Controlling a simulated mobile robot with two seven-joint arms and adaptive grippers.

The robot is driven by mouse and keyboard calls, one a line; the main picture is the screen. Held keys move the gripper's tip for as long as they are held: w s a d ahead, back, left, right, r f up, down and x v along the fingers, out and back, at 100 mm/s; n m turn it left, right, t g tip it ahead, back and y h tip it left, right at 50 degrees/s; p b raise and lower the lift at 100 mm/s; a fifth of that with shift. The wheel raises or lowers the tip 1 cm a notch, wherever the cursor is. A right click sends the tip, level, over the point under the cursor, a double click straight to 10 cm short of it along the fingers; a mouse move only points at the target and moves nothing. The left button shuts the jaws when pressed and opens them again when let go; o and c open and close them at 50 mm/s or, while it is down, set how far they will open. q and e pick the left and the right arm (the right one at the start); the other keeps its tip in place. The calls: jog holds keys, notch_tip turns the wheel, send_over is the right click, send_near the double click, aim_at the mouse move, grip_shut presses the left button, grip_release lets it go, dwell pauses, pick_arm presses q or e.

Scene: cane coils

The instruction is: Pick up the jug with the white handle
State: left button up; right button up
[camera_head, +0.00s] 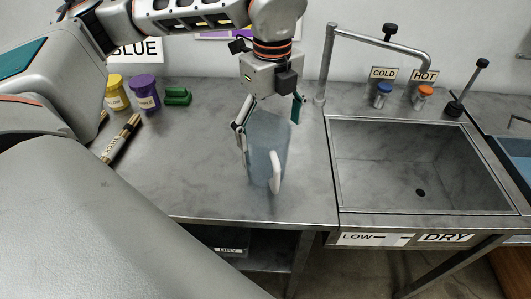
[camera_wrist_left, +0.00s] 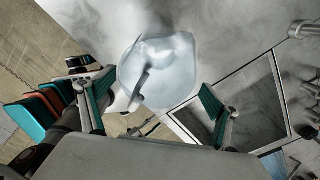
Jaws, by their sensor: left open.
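The jug (camera_head: 266,150) is translucent pale blue with a white handle (camera_head: 276,172) facing the front. It stands upright on the metal counter, left of the sink. My left gripper (camera_head: 269,120) is above it, with its fingers spread on either side of the jug's upper part. In the left wrist view, the jug (camera_wrist_left: 160,75) lies between and beyond the open fingers of my left gripper (camera_wrist_left: 155,110). I cannot tell whether the fingers touch it. My right gripper is not in view.
The sink (camera_head: 420,165) with its tall faucet (camera_head: 375,42) is right of the jug. Bare counter (camera_head: 195,165) lies left of the jug.

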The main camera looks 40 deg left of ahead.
pick_arm(q)
jog(key=f, duration=0.7)
jog(key=shift+s+d+f, duration=0.1)
jog(key=shift+s, duration=0.2)
jog(key=c, duration=1)
